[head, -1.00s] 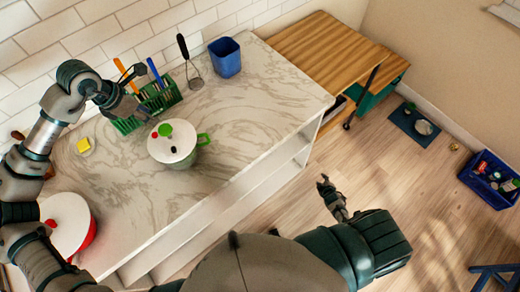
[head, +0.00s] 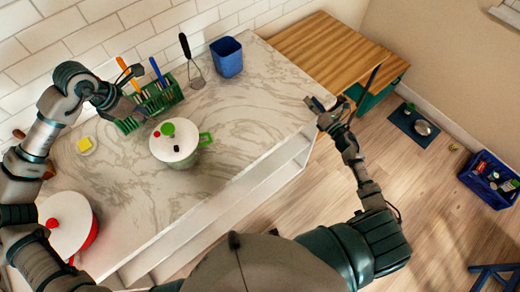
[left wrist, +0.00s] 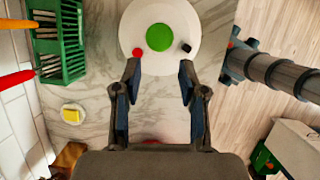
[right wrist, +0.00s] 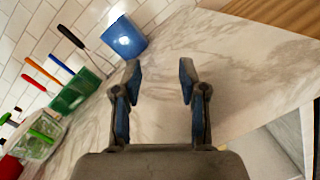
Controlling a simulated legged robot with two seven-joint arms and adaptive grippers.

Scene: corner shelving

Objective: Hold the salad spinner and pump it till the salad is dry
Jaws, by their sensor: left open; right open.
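The salad spinner (head: 174,142) stands upright on the marble counter. It has a white lid with a large green knob, a small red knob and a small black button, and a green handle on its right side. In the left wrist view the spinner lid (left wrist: 160,12) lies just beyond the fingertips. My left gripper (head: 130,82) is open and empty, above and behind the spinner near the green rack. My right gripper (head: 322,108) is open and empty at the counter's right end, apart from the spinner. In the right wrist view my right gripper (right wrist: 160,75) faces the counter top.
A green rack (head: 158,100) with utensils stands by the wall, with a whisk-like tool (head: 192,62) and a blue container (head: 227,58) beside it. A white-lidded red pot (head: 68,225) is at the front left. The counter right of the spinner is clear.

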